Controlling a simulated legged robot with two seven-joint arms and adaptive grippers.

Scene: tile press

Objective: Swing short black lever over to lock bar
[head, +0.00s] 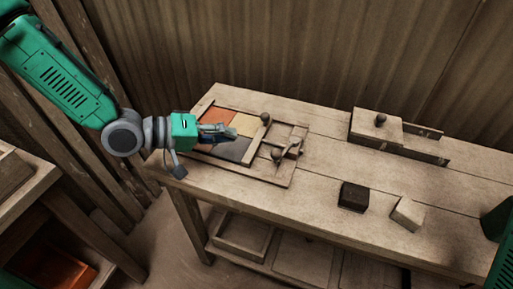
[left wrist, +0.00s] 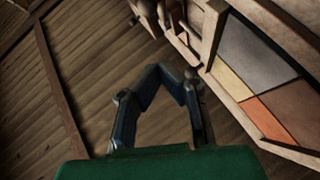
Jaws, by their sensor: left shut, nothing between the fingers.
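The tile press (head: 290,182) is a wooden frame on the bench. It holds orange, cream and dark grey tiles, which also show in the left wrist view (left wrist: 247,52). A wooden bar (head: 257,139) with a dark round knob at its far end crosses the frame right of the tiles. A small dark knob (head: 277,154) and short parts stand right of the bar; the black lever's exact shape is too small to tell. My left gripper (head: 232,131) is shut and empty over the tiles, left of the bar. Its fingers also show in the left wrist view (left wrist: 170,78).
A wooden block with a knob (head: 376,128) stands at the bench's back. A dark block (head: 353,197) and a pale block (head: 408,213) lie to the right. The bench top (head: 325,170) between them and the press is clear. A wooden wall rises behind.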

